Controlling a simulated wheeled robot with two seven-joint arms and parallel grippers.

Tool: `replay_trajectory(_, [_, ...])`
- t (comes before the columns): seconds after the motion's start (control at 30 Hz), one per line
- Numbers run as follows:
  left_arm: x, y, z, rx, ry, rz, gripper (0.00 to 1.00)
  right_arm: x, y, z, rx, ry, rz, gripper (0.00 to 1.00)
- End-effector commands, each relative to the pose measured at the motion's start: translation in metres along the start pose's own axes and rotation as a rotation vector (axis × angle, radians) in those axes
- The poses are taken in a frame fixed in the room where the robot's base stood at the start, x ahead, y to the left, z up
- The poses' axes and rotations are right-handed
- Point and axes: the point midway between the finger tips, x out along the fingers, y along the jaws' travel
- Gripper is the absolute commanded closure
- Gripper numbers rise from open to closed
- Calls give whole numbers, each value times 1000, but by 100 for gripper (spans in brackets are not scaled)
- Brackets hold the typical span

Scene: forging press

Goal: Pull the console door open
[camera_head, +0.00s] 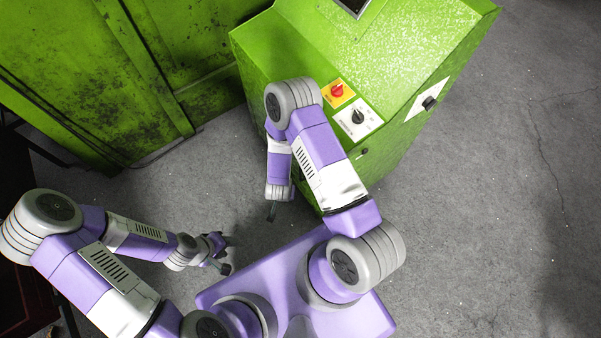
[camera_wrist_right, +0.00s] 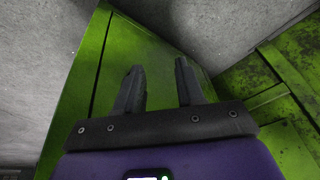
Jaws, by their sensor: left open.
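The green console (camera_head: 400,60) stands at the upper middle of the head view, its sloped top carrying controls. Its door is on the front, largely hidden by my right arm; a small dark fitting (camera_head: 364,151) shows there. In the right wrist view a green panel (camera_wrist_right: 150,50) with a dark seam near its left edge lies beyond the fingers. My right gripper (camera_wrist_right: 159,85) has its fingers apart with nothing seen between them; in the head view it points down beside the console's front. My left gripper (camera_head: 224,260) is open and empty over the floor, away from the console.
A large, worn green machine (camera_head: 80,80) fills the upper left. A red knob (camera_head: 337,90) and black knobs sit on the console. Dark furniture stands at the left edge. Grey floor (camera_head: 480,220) is clear at the right.

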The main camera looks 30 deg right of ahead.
Motion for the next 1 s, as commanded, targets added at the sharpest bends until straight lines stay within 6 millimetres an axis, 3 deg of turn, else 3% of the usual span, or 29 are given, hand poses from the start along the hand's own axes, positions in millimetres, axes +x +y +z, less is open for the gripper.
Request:
replay_trajectory(0.03, [12, -5, 0, 0, 0, 0, 57, 25, -1, -8, 41, 88, 57, 62])
replay_trajectory(0.2, [33, -12, -2, 0, 0, 0, 57, 63, 8, -43, 213, 413, 258, 62])
replay_trajectory(0.33, [46, -17, -2, 1, 0, 0, 57, 69, 13, -53, 324, 631, 377, 62])
replay_trajectory(0.5, [55, -20, -3, 1, 1, 0, 57, 66, 16, -51, 427, 815, 475, 62])
replay_trajectory(0.73, [60, -22, -3, 1, 1, 0, 57, 65, 22, -51, 478, 888, 520, 62])
replay_trajectory(1.0, [70, -26, -4, 1, 1, 0, 57, 88, 48, -75, 479, 886, 521, 62])
